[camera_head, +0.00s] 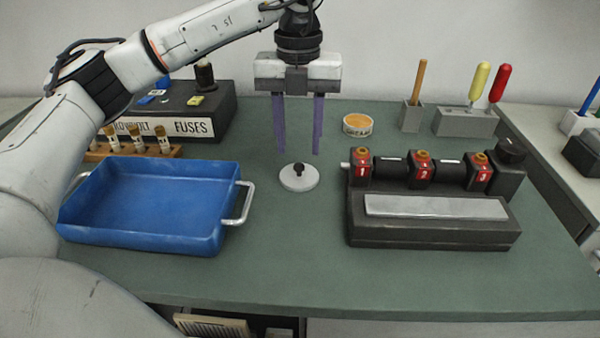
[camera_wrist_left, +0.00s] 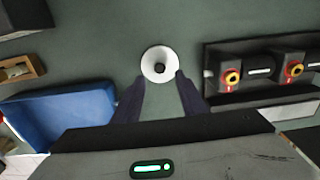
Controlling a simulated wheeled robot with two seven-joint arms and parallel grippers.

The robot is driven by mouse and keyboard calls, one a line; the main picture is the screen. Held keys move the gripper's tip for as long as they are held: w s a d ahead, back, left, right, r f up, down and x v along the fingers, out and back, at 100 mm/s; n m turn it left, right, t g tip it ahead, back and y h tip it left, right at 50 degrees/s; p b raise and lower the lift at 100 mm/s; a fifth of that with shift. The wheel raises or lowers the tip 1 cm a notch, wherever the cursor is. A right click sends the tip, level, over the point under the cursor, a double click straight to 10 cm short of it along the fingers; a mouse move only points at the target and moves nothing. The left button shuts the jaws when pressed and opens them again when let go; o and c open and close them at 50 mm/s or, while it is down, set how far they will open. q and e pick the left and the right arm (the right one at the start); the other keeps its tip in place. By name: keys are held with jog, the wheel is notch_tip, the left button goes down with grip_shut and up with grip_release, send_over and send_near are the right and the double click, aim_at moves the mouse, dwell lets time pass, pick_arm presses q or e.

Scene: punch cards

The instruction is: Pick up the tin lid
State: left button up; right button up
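The tin lid (camera_head: 299,178) is a small pale disc with a dark knob, lying flat on the green table between the blue tray and the black numbered device. It also shows in the left wrist view (camera_wrist_left: 160,65), just beyond the fingertips. My left gripper (camera_head: 298,152) points down above the lid, with its two purple fingers apart and nothing between them. In the left wrist view the fingers (camera_wrist_left: 162,80) reach toward either side of the lid without gripping it. My right gripper is in neither view.
A blue tray (camera_head: 226,228) with a metal handle lies left of the lid. A black device (camera_head: 430,234) with red numbered parts lies to the right. An orange-topped round tin (camera_head: 357,125), a fuse box (camera_head: 220,110) and tool holders (camera_head: 466,124) stand behind. The table in front is clear.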

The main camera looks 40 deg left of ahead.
aim_at(299, 165)
pick_arm(q)
jog(key=f, duration=0.4)
jog(key=shift+w+a+f, duration=0.1)
jog(key=shift+w+f, duration=0.1)
jog(key=shift+f, duration=0.2)
grip_shut()
jog(key=shift+r, duration=0.1)
